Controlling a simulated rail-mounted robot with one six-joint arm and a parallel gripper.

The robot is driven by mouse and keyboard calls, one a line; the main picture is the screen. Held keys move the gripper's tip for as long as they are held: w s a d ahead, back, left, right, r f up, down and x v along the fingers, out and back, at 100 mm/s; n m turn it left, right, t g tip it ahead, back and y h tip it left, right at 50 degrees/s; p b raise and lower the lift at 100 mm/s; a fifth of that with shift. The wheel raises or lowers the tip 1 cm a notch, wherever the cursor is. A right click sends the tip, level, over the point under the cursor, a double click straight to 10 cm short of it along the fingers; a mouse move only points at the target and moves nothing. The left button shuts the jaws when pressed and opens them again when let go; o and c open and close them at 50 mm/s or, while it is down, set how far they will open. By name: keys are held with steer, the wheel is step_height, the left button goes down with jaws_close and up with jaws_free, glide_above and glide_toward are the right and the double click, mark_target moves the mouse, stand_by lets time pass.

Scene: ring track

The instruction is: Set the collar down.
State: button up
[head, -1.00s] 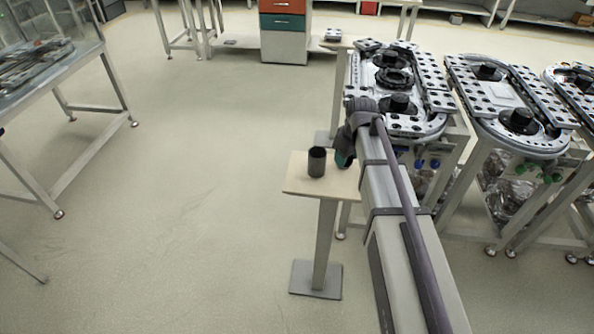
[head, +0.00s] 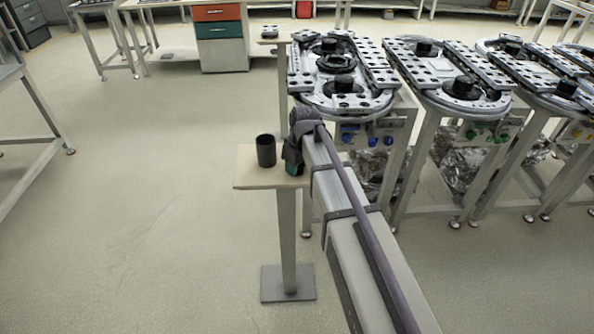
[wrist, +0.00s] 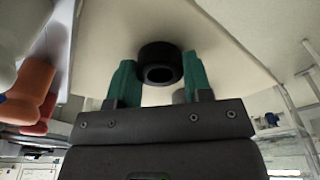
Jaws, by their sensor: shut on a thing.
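The collar (wrist: 160,51) is a short black ring with a round hole. In the wrist view it sits between the green fingertips of my gripper (wrist: 160,80), which is shut on it. A pale board (wrist: 225,55), the top of a small stand, lies behind the collar; I cannot tell whether they touch. In the head view my gripper (head: 292,167) is low at the right side of this stand's top (head: 248,180). The collar cannot be made out there.
A dark upright cylinder (head: 266,150) stands on the small stand, just left of my gripper. A ring-track station (head: 343,102) stands behind and right, with more tracks beyond it. Open floor (head: 130,220) lies to the left.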

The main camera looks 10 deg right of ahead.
mark_target(302, 169)
steer(key=shift+f, duration=0.1)
steer(key=o, duration=1)
step_height(302, 169, up, 12)
steer(key=s+d+r+p, duration=0.1)
steer(key=s+p, duration=0.1)
steer(key=p, duration=1)
steer(key=s+a+m+g+h, duration=0.1)
steer(key=s+m, duration=0.5)
steer(key=s, duration=1.2)
steer(key=shift+s+f+m, duration=0.4)
steer(key=shift+f, duration=0.05)
